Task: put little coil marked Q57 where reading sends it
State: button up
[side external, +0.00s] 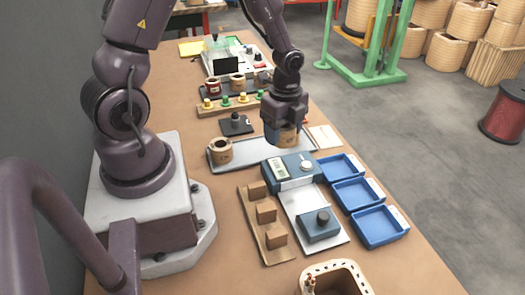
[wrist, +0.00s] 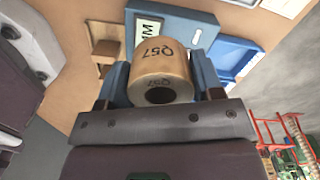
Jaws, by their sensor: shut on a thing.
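My gripper (side external: 284,128) is shut on the little coil marked Q57 (wrist: 160,66). The coil is tan with a dark centre hole, and its Q57 marking is readable in the wrist view. In the side view the coil (side external: 287,138) shows between the fingers, over the right end of a grey metal tray (side external: 245,160). Whether it touches the tray cannot be told. A blue meter (side external: 284,174) with a small display and a knob stands just in front. Its reading is not legible. Three blue bins (side external: 381,240) line the right side.
Another small coil (side external: 219,151) stands on the tray's left. A wooden rack with upright blocks (side external: 266,212) and a blue block with a black knob (side external: 320,228) lie nearer the camera. A slotted tan container (side external: 336,266) stands at the front edge. Cups and a peg strip (side external: 228,105) are behind.

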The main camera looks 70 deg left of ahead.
send_over(256, 149)
jog(key=f, duration=0.1)
jog(key=shift+f+m, duration=0.7)
jog(key=shift+f, duration=1.4)
jog(key=shift+f+m, duration=0.7)
jog(key=shift+f, duration=1.4)
jog(key=shift+f, duration=0.1)
jog(key=o, duration=1.1)
